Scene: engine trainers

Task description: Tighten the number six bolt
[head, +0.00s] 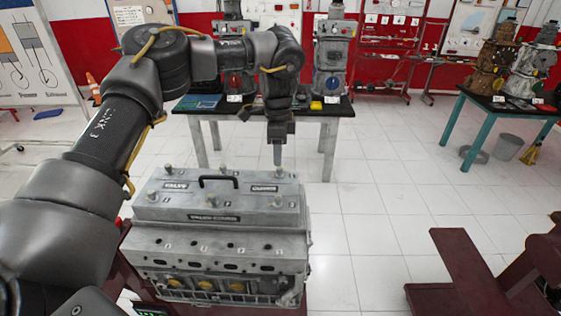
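The grey engine block (220,245) stands in front of me with its valve cover (190,207) on top. Several bolt heads stand up from the cover in two rows. The bolt at the far right corner (278,174) is directly below my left gripper (278,142), which points straight down. A slim grey shaft extends from the gripper to this bolt and seems to touch it. I cannot tell whether the shaft is the fingers or a held tool. The near right bolt (277,201) is uncovered. Number tags are too small to read. My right gripper is not in view.
A black handle (218,180) rises from the cover's middle. A black-topped table (328,112) with engine parts stands behind. A teal-legged table (505,107) stands at the right. A dark red stand (455,262) is near right. White tiled floor between is clear.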

